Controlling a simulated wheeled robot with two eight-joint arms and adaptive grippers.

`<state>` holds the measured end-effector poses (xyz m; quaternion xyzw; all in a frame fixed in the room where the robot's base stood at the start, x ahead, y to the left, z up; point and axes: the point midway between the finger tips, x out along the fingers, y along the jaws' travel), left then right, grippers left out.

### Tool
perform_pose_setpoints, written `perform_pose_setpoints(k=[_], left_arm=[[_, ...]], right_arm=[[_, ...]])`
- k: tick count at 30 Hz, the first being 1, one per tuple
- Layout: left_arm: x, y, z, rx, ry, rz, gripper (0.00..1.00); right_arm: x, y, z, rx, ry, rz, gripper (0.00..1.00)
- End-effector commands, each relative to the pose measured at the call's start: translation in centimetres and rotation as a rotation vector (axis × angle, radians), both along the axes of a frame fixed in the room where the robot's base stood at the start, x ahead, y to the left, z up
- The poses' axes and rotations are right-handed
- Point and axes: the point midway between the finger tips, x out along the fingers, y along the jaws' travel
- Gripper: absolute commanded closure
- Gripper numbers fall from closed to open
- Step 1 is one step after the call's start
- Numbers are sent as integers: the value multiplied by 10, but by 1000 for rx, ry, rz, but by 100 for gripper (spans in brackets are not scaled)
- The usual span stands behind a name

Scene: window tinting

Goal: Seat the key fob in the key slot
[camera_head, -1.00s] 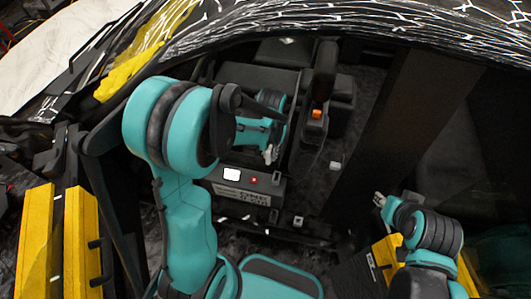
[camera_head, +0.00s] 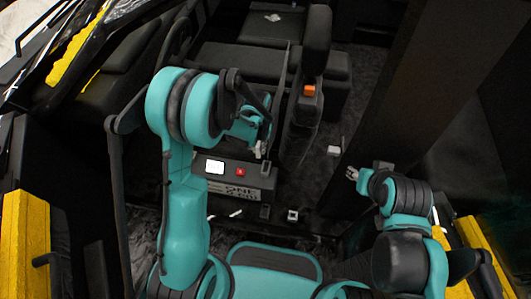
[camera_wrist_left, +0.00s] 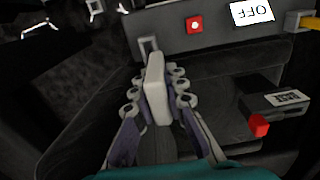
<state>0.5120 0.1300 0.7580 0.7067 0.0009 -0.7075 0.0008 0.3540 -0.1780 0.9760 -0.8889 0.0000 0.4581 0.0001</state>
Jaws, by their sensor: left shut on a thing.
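My left gripper (camera_wrist_left: 157,98) is shut on the pale key fob (camera_wrist_left: 156,80), which stands upright between its fingers in the left wrist view. The fob's far end overlaps the view of a small grey-framed slot (camera_wrist_left: 148,45) on the dark panel; I cannot tell whether they touch. In the head view the left gripper (camera_head: 260,147) is just above the panel's right end, with the slot (camera_head: 267,168) right below it. My right gripper (camera_head: 352,173) is at the right, away from the panel; its finger state is unclear.
A black box with a red part (camera_wrist_left: 259,125) is at the right in the wrist view. A seat buckle with an orange button (camera_head: 309,90) stands behind.

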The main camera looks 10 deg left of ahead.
Motion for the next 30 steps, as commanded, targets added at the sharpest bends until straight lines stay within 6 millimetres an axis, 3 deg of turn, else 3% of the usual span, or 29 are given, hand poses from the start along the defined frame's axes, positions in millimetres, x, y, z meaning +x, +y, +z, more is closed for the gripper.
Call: perform_pose_setpoints(k=[1, 6, 22, 30], left_arm=[[5, -9, -23, 0, 0, -3, 100], [12, -24, -49, 0, 0, 0, 100], [12, -25, -52, 0, 0, 1, 100], [12, -25, -73, 0, 0, 1, 100]], right_arm=[[0, 0, -10, 0, 0, 0, 60], [0, 0, -13, 0, 0, 0, 60], [0, 0, -17, 0, 0, 0, 60], [0, 0, -37, 0, 0, 0, 60]])
